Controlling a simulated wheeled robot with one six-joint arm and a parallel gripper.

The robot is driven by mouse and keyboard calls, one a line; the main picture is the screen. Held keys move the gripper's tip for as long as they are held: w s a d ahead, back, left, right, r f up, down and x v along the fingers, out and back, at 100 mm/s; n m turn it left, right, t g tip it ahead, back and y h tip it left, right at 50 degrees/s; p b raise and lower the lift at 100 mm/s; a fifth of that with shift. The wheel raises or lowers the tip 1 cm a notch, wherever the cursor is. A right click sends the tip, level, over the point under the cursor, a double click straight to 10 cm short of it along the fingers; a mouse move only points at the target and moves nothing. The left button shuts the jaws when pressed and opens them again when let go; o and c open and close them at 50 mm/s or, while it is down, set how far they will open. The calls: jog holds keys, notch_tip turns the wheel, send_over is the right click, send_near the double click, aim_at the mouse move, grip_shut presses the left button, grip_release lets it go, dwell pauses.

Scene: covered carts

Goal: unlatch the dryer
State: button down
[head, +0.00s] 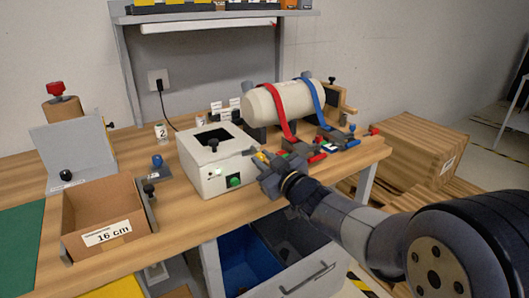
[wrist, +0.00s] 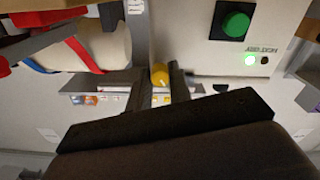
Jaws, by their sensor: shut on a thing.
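The white box (head: 218,165) with a dark opening in its top looks like the dryer. What the knob is fixed to is mostly hidden by the fingers.
A cream cylinder (head: 284,101) with red and blue straps lies behind my gripper, with several small red-ended clamps below it. A cardboard box (head: 105,217) marked 16 cm stands at the left. Wooden crates (head: 418,148) stand right of the table. An open drawer (head: 280,262) is below.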

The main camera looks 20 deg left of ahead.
jog(key=m+p, duration=0.3)
jog(key=m, duration=0.1)
jog(key=shift+r, duration=0.15)
jog(key=shift+m+p, duration=0.5)
jog(key=shift+m, duration=0.5)
jog(key=c, duration=1.3)
grip_release()
jog(key=shift+s+d, duration=0.1)
jog(key=v, duration=1)
jog(key=shift+s+d, duration=0.2)
jog(key=shift+s, duration=0.05)
